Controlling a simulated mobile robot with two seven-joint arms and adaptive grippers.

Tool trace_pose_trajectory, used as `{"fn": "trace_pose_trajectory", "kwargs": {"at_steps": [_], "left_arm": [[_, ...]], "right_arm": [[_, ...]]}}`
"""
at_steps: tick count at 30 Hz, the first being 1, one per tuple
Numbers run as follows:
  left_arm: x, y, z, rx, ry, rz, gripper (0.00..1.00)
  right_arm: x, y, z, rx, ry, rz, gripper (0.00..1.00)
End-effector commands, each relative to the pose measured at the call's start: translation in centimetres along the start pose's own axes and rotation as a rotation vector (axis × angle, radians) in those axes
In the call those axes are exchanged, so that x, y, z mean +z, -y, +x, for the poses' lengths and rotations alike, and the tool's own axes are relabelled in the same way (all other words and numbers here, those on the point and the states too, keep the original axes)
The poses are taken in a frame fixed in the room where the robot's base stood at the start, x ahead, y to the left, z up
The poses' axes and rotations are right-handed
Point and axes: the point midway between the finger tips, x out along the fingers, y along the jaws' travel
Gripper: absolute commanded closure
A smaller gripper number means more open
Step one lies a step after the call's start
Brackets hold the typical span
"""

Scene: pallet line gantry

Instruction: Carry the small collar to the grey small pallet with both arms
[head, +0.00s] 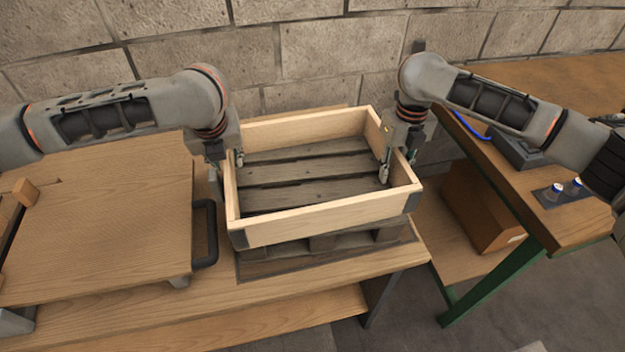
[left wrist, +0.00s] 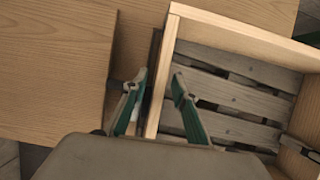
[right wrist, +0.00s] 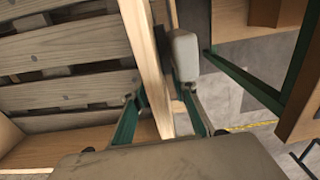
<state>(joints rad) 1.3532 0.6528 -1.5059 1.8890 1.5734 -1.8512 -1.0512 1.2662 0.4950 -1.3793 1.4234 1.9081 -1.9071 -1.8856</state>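The small collar (head: 327,215), a pale wooden frame with dark corner brackets, sits level at the grey small pallet (head: 355,243). Grey slats show inside the collar; whether it touches the pallet all round I cannot tell. My left gripper (head: 226,160) straddles the collar's left wall (left wrist: 164,75), one finger inside and one outside, with gaps visible in the left wrist view (left wrist: 158,85). My right gripper (head: 397,165) straddles the right wall (right wrist: 148,65) likewise, its fingers apart from the wood in the right wrist view (right wrist: 160,95).
The pallet stands on a wooden bench (head: 300,290). A raised wooden board (head: 120,215) with a black handle (head: 207,235) is close on the left. A green-legged table (head: 575,215) with small bottles stands right, a cardboard box (head: 480,205) beneath it. A block wall is behind.

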Motion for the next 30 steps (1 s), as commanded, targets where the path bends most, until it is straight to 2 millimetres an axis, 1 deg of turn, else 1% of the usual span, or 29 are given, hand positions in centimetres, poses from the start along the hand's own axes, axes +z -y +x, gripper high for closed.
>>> {"fn": "trace_pose_trajectory", "kwargs": {"at_steps": [1,3,9,12,17,20,30], "left_arm": [[0.1,0.0,-1.2,-0.001,0.005,0.003,0.72],[0.2,0.0,-2.6,-0.001,0.005,0.002,0.72],[0.1,0.0,-5.7,0.000,0.003,0.001,0.72],[0.1,-0.1,-6.5,0.001,0.002,0.000,0.72],[0.0,-0.1,-7.0,0.002,0.000,0.001,0.72],[0.0,-0.1,-7.0,0.002,0.000,0.000,0.72],[0.0,-0.1,-7.0,0.002,0.000,0.000,0.72]], "right_arm": [[0.0,0.0,0.0,0.000,0.000,0.000,0.72],[0.0,0.0,0.0,0.000,0.000,0.000,0.72],[0.0,0.0,0.0,0.000,0.000,0.000,0.72],[0.0,0.0,0.0,0.000,0.000,0.000,0.72],[0.0,0.0,-0.6,-0.001,0.001,0.000,0.72],[0.1,0.0,-2.0,0.000,0.004,-0.001,0.72],[0.1,0.0,-8.7,-0.001,0.003,-0.001,0.72]]}}
